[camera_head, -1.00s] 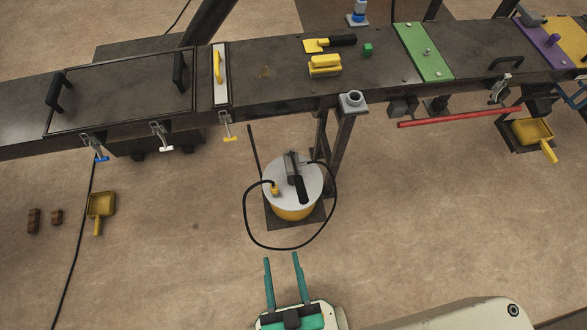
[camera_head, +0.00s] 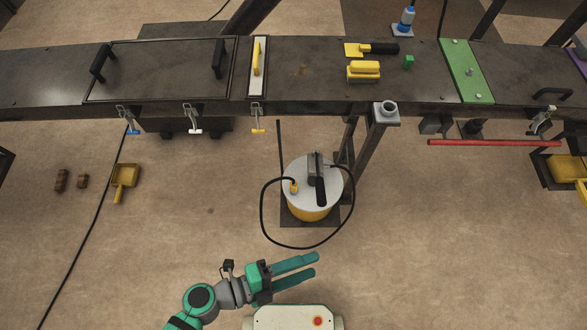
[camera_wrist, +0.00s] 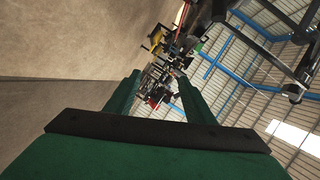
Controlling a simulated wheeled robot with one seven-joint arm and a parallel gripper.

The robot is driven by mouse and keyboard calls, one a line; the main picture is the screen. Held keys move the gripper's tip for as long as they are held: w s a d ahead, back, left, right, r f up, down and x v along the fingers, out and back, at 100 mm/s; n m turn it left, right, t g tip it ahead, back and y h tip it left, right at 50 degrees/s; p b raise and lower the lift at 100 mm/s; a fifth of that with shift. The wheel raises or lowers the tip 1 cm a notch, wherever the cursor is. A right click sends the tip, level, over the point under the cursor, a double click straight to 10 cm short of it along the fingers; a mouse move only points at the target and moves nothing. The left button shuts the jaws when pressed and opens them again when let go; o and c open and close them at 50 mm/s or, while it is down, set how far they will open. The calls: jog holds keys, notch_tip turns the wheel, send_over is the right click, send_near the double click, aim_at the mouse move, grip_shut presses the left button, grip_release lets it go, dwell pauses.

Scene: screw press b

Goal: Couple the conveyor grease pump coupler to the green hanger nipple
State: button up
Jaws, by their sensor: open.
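The grease pump is a yellow drum (camera_head: 309,212) with a pale lid and a dark lever, on a dark floor plate. Its black hose (camera_head: 263,226) loops over the floor to a small yellow end piece (camera_head: 294,187) at the lid's left, apparently the coupler. A green plate (camera_head: 466,72) with small metal studs lies on the conveyor; I cannot tell whether one is the green hanger nipple. My gripper (camera_head: 316,265) is open and empty, below the drum in the picture, fingers pointing right. Its fingers (camera_wrist: 158,74) frame distant clutter in the wrist view.
The conveyor (camera_head: 320,85) spans the back, with a yellow brush (camera_head: 363,71) and green block (camera_head: 409,62) on top. A support leg (camera_head: 364,150) stands behind the drum. A red bar (camera_head: 494,142) hangs right. Yellow scoop (camera_head: 124,178) lies left. Floor around the drum is mostly clear.

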notch_tip(320, 180, down, 6)
jog(key=w+a+m+g+y, duration=0.3)
jog(key=m+g, duration=0.4)
jog(key=m, duration=0.2)
jog(key=m+t+y, duration=0.2)
jog(key=m+y, duration=0.8)
jog(key=y, duration=0.1)
send_near(293, 183)
jog(key=f, duration=1)
jog(key=shift+d, duration=0.2)
jog(key=c, duration=1.2)
jog(key=shift+w+r, duration=0.1)
jog(key=shift+r, duration=1.5)
